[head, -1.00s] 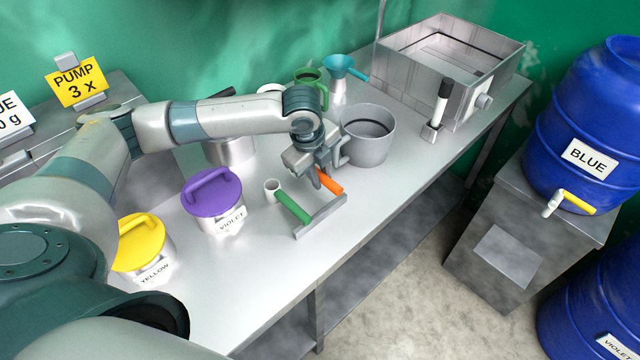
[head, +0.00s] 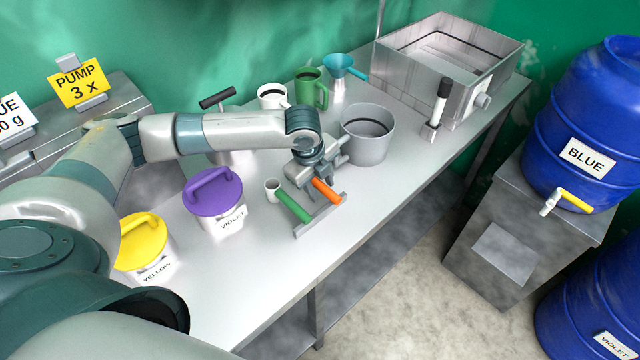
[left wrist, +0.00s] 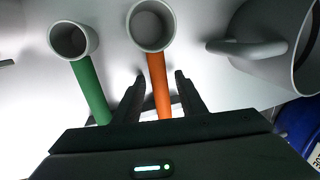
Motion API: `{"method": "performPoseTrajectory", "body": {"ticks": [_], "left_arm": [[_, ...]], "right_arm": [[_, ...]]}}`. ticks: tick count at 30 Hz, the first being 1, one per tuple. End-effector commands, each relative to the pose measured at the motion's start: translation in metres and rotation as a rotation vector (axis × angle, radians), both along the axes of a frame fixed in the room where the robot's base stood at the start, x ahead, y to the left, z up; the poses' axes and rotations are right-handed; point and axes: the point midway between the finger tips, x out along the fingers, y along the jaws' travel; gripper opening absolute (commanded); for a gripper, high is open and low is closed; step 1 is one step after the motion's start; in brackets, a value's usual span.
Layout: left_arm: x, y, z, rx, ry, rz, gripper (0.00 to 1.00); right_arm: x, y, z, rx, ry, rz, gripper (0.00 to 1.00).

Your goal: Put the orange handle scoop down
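The orange handle scoop (head: 327,190) lies with its handle end at the grey rack, beside the green handle scoop (head: 292,207). In the left wrist view its round cup (left wrist: 151,25) and orange handle (left wrist: 159,85) show clearly; the green scoop (left wrist: 90,88) is to its left. My left gripper (head: 316,184) is low over the orange handle and hides the cup in the head view. In the left wrist view the gripper (left wrist: 159,80) has its fingers on either side of the handle, with a gap on both sides. My right gripper is not in view.
A grey pot (head: 368,140) stands close behind and right of the gripper. The violet-lidded tub (head: 213,190) and yellow-lidded tub (head: 140,243) stand to the left. A white mug (head: 271,97), green jug (head: 318,92) and teal funnel (head: 337,66) stand behind. The table front is clear.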

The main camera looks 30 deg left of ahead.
Motion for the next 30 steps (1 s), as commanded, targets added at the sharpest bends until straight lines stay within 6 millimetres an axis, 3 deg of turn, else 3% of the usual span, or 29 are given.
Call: {"method": "performPoseTrajectory", "body": {"ticks": [14, 20, 30], "left_arm": [[-0.001, 0.001, 0.009, 0.001, -0.002, 0.001, 0.37], [-0.006, 0.002, 0.032, 0.000, -0.004, -0.001, 0.37], [-0.020, 0.004, 0.090, 0.000, -0.003, -0.001, 0.37]], "right_arm": [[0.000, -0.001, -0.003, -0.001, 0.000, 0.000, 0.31], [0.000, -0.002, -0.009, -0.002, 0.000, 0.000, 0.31], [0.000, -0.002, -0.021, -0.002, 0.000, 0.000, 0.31]]}}
